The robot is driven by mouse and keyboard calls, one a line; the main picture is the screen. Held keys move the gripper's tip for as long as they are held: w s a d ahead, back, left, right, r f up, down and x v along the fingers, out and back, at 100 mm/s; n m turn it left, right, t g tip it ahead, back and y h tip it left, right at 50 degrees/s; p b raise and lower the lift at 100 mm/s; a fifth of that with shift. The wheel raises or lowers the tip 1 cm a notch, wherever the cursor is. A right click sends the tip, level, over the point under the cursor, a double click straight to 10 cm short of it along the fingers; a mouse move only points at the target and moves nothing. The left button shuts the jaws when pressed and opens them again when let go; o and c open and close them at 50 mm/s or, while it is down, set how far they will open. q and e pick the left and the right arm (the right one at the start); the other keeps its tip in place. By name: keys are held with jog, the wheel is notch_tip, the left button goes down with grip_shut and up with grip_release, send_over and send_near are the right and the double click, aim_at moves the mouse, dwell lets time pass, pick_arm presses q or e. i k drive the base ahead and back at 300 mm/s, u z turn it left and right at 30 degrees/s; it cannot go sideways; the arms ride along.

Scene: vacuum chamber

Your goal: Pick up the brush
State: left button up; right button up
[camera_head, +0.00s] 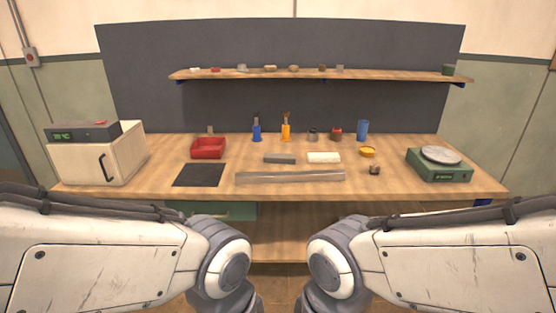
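I cannot make out a brush for certain. A small tan upright piece (210,130) shows just behind the red tray (208,148) on the wooden bench (400,187); it may be a brush handle, but it is too small to tell. My two arms come in from the lower left and lower right and bend down in front of the bench. Neither gripper shows in this view, so I cannot see what they hold.
A white box (88,162) stands at the left, beside a dark mat (199,174). A long grey bar (290,176) lies near the front. Blue (257,131) and orange (286,129) bottles stand behind. A green scale (438,172) is at the right. A shelf (380,75) holds small pieces.

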aim_at(374, 169)
jog(key=i, duration=2.5)
jog(key=z, duration=3.2)
jog(key=i, duration=0.15)
jog(key=u, duration=0.2)
